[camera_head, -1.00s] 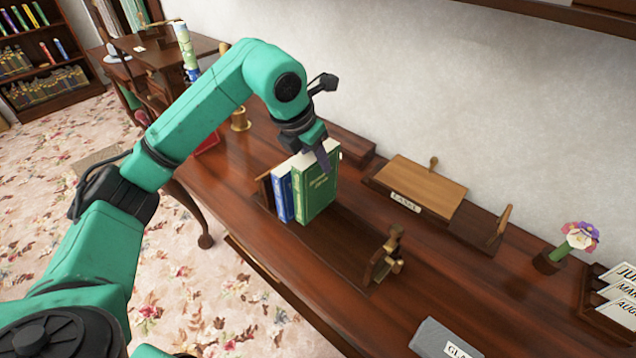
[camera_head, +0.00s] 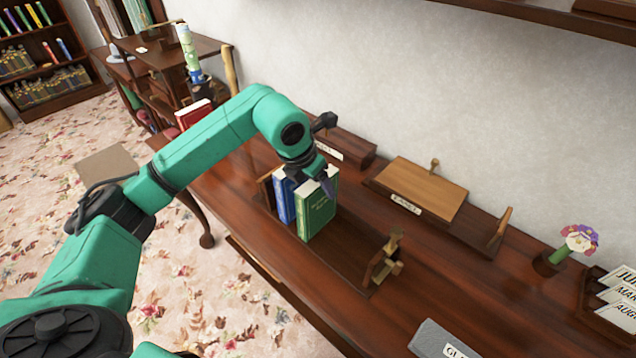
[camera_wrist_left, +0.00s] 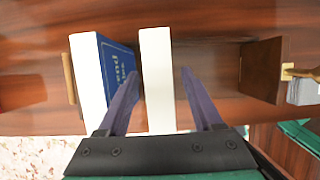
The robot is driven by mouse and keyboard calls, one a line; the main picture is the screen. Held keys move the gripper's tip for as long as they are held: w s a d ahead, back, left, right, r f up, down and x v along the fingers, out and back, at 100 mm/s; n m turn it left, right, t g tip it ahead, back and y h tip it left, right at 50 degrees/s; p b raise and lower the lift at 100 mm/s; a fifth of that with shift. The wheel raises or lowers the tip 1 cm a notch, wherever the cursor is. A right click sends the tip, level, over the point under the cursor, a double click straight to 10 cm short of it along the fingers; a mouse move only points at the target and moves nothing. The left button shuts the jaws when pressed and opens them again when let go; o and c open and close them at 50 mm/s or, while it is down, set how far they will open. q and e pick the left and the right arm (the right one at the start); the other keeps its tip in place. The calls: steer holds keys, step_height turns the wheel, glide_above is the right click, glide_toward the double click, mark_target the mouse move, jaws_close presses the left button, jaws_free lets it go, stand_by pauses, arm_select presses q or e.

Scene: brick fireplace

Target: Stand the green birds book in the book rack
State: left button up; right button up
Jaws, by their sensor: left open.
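The green book (camera_head: 317,211) stands upright in the wooden book rack (camera_head: 347,262), to the right of a blue book (camera_head: 283,198). My left gripper (camera_head: 322,183) is over the green book's top, jaws open. In the left wrist view, the green book's white page edge (camera_wrist_left: 157,80) lies between the two spread fingers (camera_wrist_left: 160,95), with a gap visible on the right side. The left finger is in the space between the green and blue books. The blue book (camera_wrist_left: 117,70) also shows there. My right gripper is not in view.
The rack's right end (camera_head: 384,258) has a brass-coloured figure, with free rack floor before it. A wooden stand (camera_head: 420,188) is behind on the table, a flower pot (camera_head: 548,262) and card holder at right, a grey box (camera_head: 440,340) in front. A red book (camera_head: 193,114) lies at left.

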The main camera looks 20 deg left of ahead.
arm_select(q)
steer(key=b+v, duration=0.1)
steer(key=v, duration=1.1)
steer(key=shift+f, duration=0.1)
